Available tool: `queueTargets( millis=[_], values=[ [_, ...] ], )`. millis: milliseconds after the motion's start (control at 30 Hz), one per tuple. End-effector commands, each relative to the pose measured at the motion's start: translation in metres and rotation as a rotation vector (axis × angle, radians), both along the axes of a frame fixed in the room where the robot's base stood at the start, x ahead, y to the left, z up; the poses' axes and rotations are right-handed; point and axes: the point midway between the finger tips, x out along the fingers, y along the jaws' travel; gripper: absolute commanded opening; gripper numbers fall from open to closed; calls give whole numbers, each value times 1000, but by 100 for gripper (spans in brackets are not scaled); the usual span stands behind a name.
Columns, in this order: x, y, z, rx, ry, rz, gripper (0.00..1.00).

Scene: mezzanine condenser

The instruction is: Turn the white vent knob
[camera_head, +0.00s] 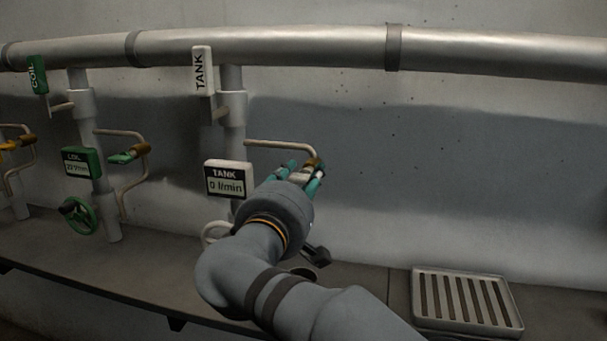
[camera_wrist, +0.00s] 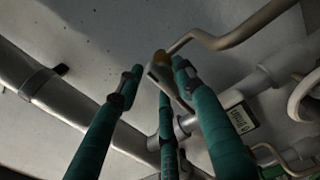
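The white vent knob (camera_head: 301,178) is a small pale lever on a brass fitting (camera_head: 316,163) at the end of the thin TANK side pipe (camera_head: 275,144). My gripper (camera_head: 306,170) has teal fingers and reaches up to the knob, partly hiding it. In the wrist view the knob (camera_wrist: 171,84) lies between the spread fingertips (camera_wrist: 158,76). A gap shows between it and the left finger. It appears close to the right finger; I cannot tell whether they touch. The gripper looks open.
The COIL line has a green knob (camera_head: 122,157) and green handwheel (camera_head: 78,216). A slotted tray (camera_head: 465,302) sits on the shelf at right.

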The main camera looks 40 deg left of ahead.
Motion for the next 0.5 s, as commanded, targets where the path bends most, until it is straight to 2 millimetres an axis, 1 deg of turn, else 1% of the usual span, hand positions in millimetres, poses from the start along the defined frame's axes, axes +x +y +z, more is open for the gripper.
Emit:
queueTargets(
  millis=[100,333,367,500],
  values=[
    [5,2,0,1,-1,1,36],
    [5,2,0,1,-1,1,36],
    [5,2,0,1,-1,1,36],
    [5,2,0,0,-1,1,28]
  ],
)
